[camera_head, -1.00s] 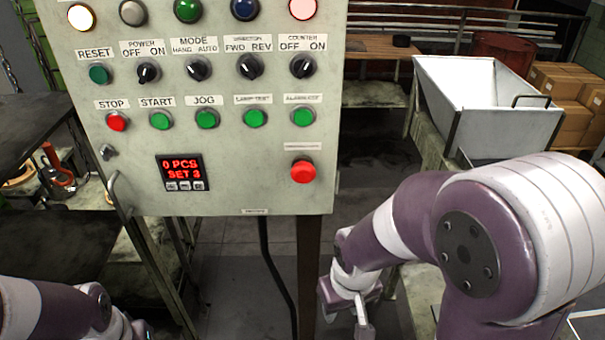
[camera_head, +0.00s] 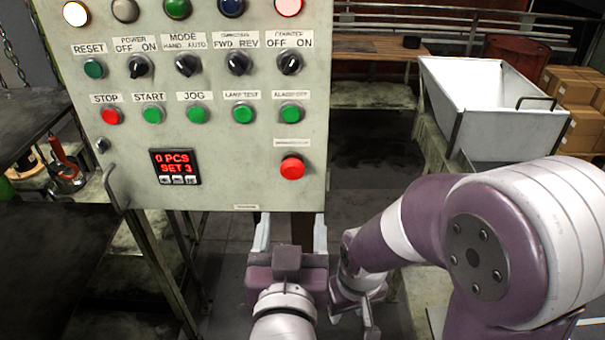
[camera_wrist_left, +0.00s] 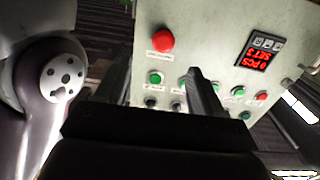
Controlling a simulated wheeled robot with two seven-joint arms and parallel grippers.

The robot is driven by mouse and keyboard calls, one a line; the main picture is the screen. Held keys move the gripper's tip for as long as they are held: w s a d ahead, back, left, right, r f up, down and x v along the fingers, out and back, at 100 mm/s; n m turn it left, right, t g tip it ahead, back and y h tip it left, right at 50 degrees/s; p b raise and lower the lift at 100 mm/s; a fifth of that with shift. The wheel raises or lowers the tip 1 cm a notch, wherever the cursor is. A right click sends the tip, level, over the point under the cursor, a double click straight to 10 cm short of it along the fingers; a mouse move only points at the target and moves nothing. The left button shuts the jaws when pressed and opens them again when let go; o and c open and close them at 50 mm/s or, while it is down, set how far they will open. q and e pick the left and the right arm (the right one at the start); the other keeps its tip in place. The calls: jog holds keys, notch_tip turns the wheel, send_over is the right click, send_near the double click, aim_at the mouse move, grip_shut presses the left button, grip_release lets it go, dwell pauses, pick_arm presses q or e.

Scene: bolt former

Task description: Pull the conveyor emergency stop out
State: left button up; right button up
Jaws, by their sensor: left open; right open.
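The large red emergency stop button (camera_head: 292,167) sits at the lower right of the pale control panel (camera_head: 225,190), under a small label that I cannot read. In the left wrist view the same red button (camera_wrist_left: 163,39) shows near the top, beyond the fingertips. My left gripper (camera_head: 292,222) is open and empty, just below the panel's lower edge and under the button, apart from it. Its two fingers also show in the left wrist view (camera_wrist_left: 158,78). My right gripper (camera_head: 355,314) hangs low to the right of the left one, open and partly hidden by my right arm.
The panel also carries a smaller red STOP button (camera_head: 111,116), several green buttons, dark knobs and a red display (camera_head: 176,167). A white hopper (camera_head: 490,105) stands at the right. A dark table (camera_head: 35,125) is at the left. My two grippers are close together.

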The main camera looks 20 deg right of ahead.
aim_at(292, 172)
pick_arm(q)
jog(key=shift+t, duration=0.3)
jog(key=p+x, duration=0.1)
jog(key=x, duration=0.2)
jog(key=p+x, duration=0.1)
jog(key=x, duration=0.3)
jog(key=p+x, duration=0.1)
jog(key=x, duration=0.3)
jog(key=shift+w+a+r, duration=0.2)
jog(key=shift+w+r, duration=0.05)
jog(key=shift+w+f, duration=0.1)
jog(key=shift+w, duration=0.3)
jog(key=shift+d, duration=0.1)
